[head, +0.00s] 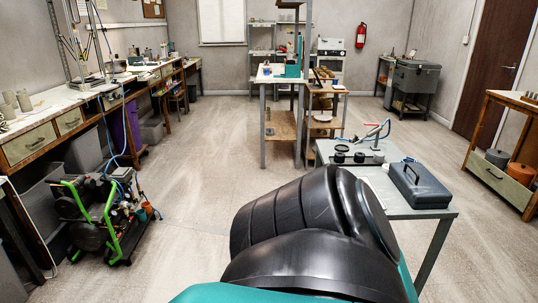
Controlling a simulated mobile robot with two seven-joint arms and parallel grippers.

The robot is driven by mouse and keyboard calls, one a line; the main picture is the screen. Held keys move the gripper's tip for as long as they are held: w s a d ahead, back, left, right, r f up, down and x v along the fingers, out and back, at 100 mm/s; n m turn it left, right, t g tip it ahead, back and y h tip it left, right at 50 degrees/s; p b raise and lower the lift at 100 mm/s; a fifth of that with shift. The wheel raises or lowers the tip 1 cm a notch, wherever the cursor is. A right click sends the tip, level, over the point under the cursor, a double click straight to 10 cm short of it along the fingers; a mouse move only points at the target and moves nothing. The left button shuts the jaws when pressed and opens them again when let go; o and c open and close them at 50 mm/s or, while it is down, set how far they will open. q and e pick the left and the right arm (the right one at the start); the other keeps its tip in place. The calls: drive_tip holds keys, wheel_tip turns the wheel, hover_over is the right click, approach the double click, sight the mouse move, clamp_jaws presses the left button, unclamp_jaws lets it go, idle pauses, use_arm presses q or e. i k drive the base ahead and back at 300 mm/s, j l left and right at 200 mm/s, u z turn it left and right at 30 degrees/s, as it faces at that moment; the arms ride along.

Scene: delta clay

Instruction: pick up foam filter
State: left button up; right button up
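I cannot make out a foam filter for certain in the head view. Several small dark round pieces (359,157) sit on the near grey table, and they are too small to tell apart. Neither of my grippers is in view. A large black and teal part, likely my own arm, fills the bottom middle and hides part of the near table.
The near table (432,211) also bears a dark case (419,186) and a small stand with a red-tipped arm (374,131). A green-framed compressor (103,215) stands at left below a long workbench (40,110). The middle floor is clear.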

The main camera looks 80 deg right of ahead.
sight(379, 156)
drive_tip(key=z, duration=3.1)
